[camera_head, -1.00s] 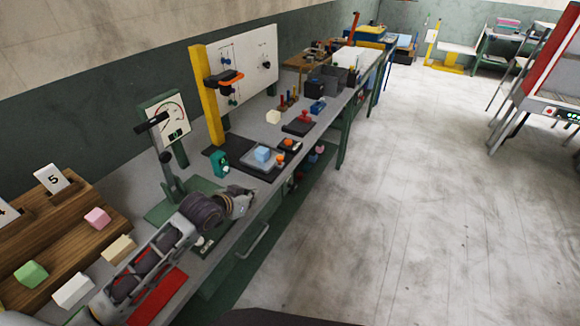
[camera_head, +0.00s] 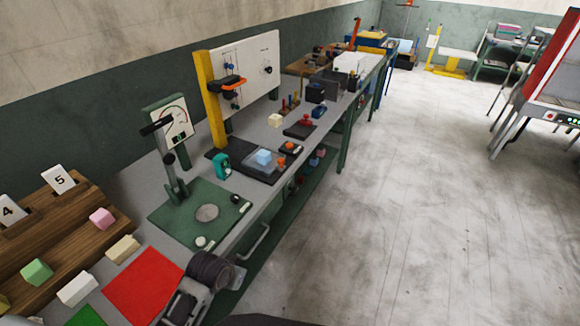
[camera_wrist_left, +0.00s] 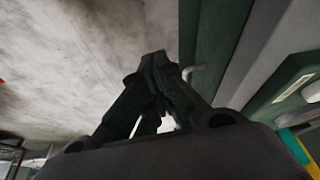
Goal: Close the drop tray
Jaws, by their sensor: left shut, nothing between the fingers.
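A pale bar handle (camera_head: 255,243) sticks out from the green front below the bench's front edge, under the press. I take this to be the drop tray's handle, but how far the tray stands open is unclear. In the left wrist view a pale handle end (camera_wrist_left: 192,71) shows beside a green panel (camera_wrist_left: 215,38), just past my fingertips. My left gripper (camera_wrist_left: 155,62) is shut and empty; I cannot tell whether it touches the handle. In the head view my left wrist is at the bottom, in front of the bench edge, and its fingers are hidden. My right gripper is not in view.
The press with a dial (camera_head: 170,122) stands on a green base plate (camera_head: 175,215). A red mat (camera_head: 143,285) and a wooden rack (camera_head: 60,235) with pastel blocks lie on the left. The concrete floor (camera_head: 400,220) right of the bench is clear.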

